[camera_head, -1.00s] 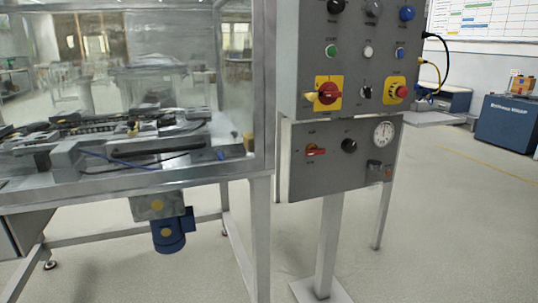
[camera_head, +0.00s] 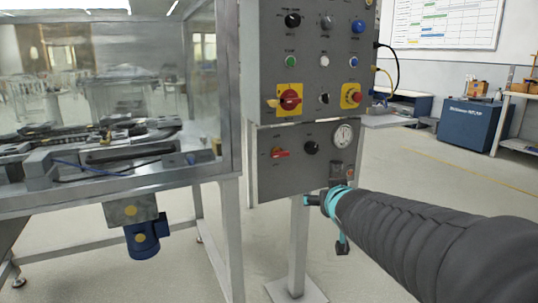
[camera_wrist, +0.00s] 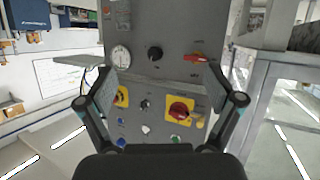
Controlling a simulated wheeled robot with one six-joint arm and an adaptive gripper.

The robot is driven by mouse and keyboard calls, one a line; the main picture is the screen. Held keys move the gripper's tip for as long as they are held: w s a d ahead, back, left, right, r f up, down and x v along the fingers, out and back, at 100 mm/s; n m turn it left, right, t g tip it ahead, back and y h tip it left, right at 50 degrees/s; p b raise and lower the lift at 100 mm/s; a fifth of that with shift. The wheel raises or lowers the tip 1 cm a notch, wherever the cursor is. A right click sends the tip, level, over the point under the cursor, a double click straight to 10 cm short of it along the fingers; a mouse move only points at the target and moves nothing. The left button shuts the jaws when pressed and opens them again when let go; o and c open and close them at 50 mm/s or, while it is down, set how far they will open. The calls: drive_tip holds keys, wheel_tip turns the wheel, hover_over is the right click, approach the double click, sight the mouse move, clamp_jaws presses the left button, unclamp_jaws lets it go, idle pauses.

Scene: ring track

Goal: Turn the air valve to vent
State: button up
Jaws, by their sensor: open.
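The air valve (camera_head: 280,153) is a small red handle lying roughly horizontal at the left of the lower grey panel (camera_head: 265,185). In the wrist view, which is upside down, the red valve (camera_wrist: 195,57) is at the upper right, with labels too small to read. My gripper (camera_wrist: 160,83) is open and empty, its two fingers spread with the panel beyond. In the head view my gripper (camera_head: 325,200) is at the lower right of the panel, right of and below the valve, apart from it; its fingers are partly hidden.
A black knob (camera_head: 311,148) and a round gauge (camera_head: 343,136) are right of the valve. The upper panel has a red switch on yellow (camera_head: 290,98), an emergency stop (camera_head: 351,95) and several buttons. A glass-walled machine (camera_head: 215,90) stands left. A post (camera_head: 298,245) is below.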

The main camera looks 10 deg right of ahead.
drive_tip(key=w+r+n+t+y, duration=0.1)
drive_tip(key=w+r+t+y, duration=0.1)
drive_tip(key=w, duration=0.6)
drive_tip(key=n+t+y, duration=0.2)
drive_tip(key=n+y, duration=0.1)
drive_tip(key=y, duration=0.2)
approach(281, 154)
drive_tip(key=p+x, duration=0.1)
drive_tip(key=x, duration=0.9)
drive_tip(key=shift+w, duration=0.4)
drive_tip(key=c, duration=1.2)
